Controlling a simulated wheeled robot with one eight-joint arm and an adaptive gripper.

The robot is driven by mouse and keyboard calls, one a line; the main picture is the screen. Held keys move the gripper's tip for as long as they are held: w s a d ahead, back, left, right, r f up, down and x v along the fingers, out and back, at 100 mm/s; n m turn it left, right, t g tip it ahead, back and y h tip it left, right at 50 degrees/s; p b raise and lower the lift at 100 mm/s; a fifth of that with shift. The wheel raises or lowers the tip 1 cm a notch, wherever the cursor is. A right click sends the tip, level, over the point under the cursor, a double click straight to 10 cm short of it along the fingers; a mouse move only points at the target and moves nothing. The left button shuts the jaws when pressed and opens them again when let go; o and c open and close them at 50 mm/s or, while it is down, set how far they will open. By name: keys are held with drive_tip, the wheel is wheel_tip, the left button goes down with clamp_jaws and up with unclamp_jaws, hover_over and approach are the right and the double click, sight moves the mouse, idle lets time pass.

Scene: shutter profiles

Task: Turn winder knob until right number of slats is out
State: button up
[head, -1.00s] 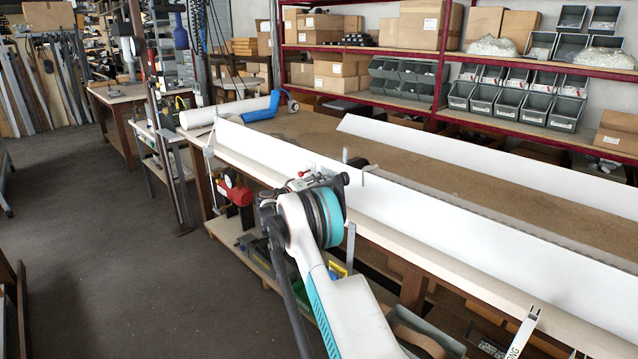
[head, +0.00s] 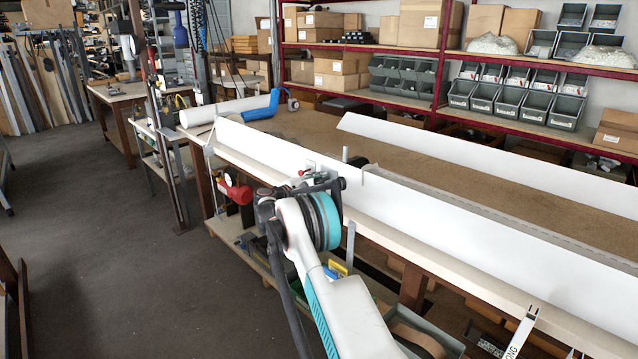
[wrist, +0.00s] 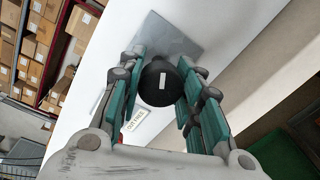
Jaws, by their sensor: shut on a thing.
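In the wrist view a round black knob (wrist: 158,88) with a white mark on its face sits between the two teal-padded fingers of my gripper (wrist: 160,66). My gripper is shut on the knob. Behind it are a grey plate (wrist: 170,38) and the white panel (wrist: 225,18). In the head view my gripper (head: 330,185) is at the front face of the long white profile (head: 450,220) on the bench. There my own wrist hides the knob. I cannot make out slats or a count of them.
A small label (wrist: 137,119) is beside the knob. Shelves with boxes and grey bins (head: 520,100) stand behind. The grey floor (head: 120,250) at left is open.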

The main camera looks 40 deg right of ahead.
drive_tip(key=n, duration=0.6)
drive_tip(key=shift+f, duration=0.1)
drive_tip(key=n, duration=0.5)
drive_tip(key=shift+g, duration=0.3)
drive_tip(key=shift+s+f+n, duration=0.1)
drive_tip(key=shift+f+n, duration=0.05)
drive_tip(key=shift+n, duration=0.25)
drive_tip(key=o, duration=1.1)
drive_tip(key=a, duration=1.2)
